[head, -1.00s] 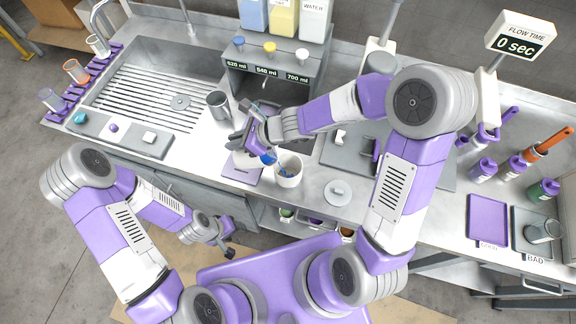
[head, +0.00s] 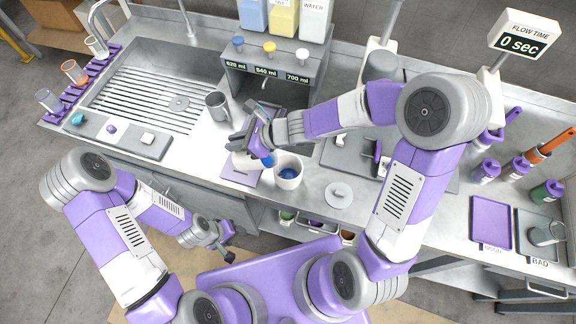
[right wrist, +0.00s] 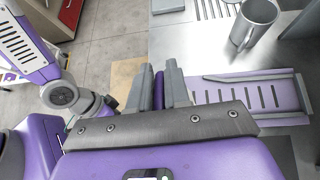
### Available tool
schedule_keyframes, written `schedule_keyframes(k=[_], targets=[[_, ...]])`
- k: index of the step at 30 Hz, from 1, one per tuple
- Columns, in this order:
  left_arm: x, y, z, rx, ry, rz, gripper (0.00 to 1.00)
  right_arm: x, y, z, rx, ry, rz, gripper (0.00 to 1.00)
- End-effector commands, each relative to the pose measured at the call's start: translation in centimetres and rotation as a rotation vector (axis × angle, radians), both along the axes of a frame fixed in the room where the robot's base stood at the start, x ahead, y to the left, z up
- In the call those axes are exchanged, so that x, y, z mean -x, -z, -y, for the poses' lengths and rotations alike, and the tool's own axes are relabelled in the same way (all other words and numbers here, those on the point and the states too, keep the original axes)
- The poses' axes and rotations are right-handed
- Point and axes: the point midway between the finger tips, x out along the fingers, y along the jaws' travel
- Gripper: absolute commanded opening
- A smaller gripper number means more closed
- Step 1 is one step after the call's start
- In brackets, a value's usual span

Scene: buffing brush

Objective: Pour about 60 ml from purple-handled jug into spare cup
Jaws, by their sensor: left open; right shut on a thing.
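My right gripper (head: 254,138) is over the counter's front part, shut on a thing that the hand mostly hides. I cannot make out a purple-handled jug clearly. A blue patch (head: 267,160) shows just below this gripper, at the left rim of a white cup (head: 291,184). The cup stands upright with blue liquid (head: 288,173) inside. My left gripper (head: 222,243) is open and empty, low in front of the counter.
A grey metal mug (head: 217,106) stands left of the right gripper; it also shows in the right wrist view (right wrist: 256,22). A purple mat (head: 240,177) lies left of the cup. A round white lid-like disc (head: 339,194) lies to its right. The dispenser (head: 265,62) stands behind.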

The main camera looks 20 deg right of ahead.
Motion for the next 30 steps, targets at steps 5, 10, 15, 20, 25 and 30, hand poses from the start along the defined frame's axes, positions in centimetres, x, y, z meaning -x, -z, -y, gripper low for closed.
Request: schedule_keyframes(k=[5, 10, 15, 20, 25, 30], targets=[[0.0, 0.6, 0.0, 0.000, 0.000, 0.000, 0.56, 0.1, -0.2, 0.1, -0.018, 0.000, 0.012, 0.00], [0.0, 1.1, 0.0, 0.000, 0.000, 0.000, 0.56, 0.2, -0.4, 0.2, -0.037, 0.000, 0.022, 0.00], [0.0, 1.6, 0.0, 0.000, 0.000, 0.000, 0.56, 0.2, -0.6, 0.4, -0.054, 0.000, 0.033, 0.00], [0.0, 2.1, 0.0, 0.000, 0.000, 0.000, 0.56, 0.3, -0.8, 0.5, -0.072, -0.002, 0.042, 0.00], [0.0, 2.6, 0.0, 0.000, 0.000, 0.000, 0.56, 0.4, -1.0, 0.7, -0.089, -0.001, 0.053, 0.00], [0.0, 3.2, 0.0, 0.000, 0.000, 0.000, 0.56, 0.5, -1.2, 0.8, -0.106, -0.001, 0.062, 0.00]])
